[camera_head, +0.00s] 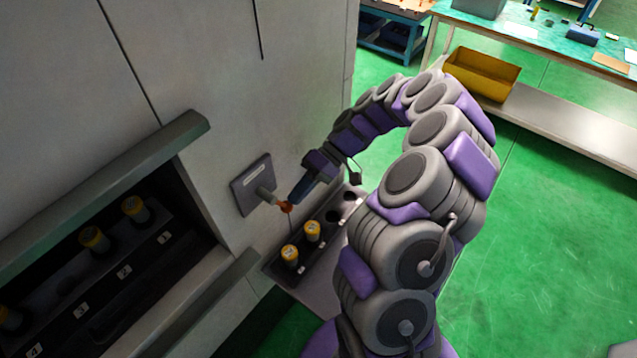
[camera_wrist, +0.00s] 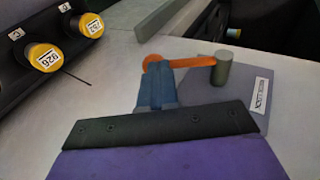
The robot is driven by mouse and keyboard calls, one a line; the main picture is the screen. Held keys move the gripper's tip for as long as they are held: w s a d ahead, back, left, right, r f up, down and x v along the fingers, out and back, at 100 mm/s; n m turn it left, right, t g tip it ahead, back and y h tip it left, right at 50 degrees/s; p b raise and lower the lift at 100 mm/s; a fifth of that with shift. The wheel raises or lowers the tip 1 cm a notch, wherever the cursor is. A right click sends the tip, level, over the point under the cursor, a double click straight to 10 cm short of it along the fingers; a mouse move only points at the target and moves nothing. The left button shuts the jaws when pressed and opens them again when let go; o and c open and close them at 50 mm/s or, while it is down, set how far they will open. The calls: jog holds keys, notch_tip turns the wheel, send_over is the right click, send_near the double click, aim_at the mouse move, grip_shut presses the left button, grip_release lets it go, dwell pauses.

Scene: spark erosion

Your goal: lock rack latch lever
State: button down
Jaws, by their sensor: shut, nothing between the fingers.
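The rack latch lever is an orange bar (camera_wrist: 195,62) with a rounded end, fixed to a grey cylindrical pivot (camera_wrist: 223,68). The pivot stands out from a grey plate (camera_wrist: 250,98) with a small white label. In the head view the plate (camera_head: 250,180) is on the pale machine wall and the lever's orange end (camera_head: 286,207) shows beside the fingertips. My gripper (camera_head: 293,198) is shut and empty, its blue fingers at the lever's free end. In the wrist view the gripper (camera_wrist: 157,72) covers part of the lever near that end; contact cannot be told for sure.
A rack (camera_head: 275,264) with yellow-capped holders (camera_head: 289,255) and empty holes sits below the plate. A recessed bay (camera_head: 60,300) with numbered slots and more yellow caps is at left, under a grey ledge (camera_head: 120,185). Green floor (camera_head: 545,240) is open at right.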

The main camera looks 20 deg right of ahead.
aim_at(289, 206)
jog(key=shift+s+a+f, duration=0.15)
jog(key=shift+a+f, duration=0.05)
jog(key=shift+a, duration=0.15)
jog(key=a+b, duration=0.1)
jog(key=a+f+y, duration=0.1)
jog(key=a, duration=0.1)
jog(key=shift+s+a+g+b, duration=0.1)
jog(key=shift+g+b, duration=0.2)
jog(key=shift+b, duration=0.05)
jog(key=shift+s, duration=0.15)
jog(key=shift+d+f+b, duration=0.15)
jog(key=shift+d+b, duration=0.15)
jog(key=shift+b, duration=0.2)
jog(key=shift+s, duration=0.15)
jog(key=shift+a, duration=0.15)
jog(key=shift+f+b, duration=0.1)
jog(key=shift+b, duration=0.25)
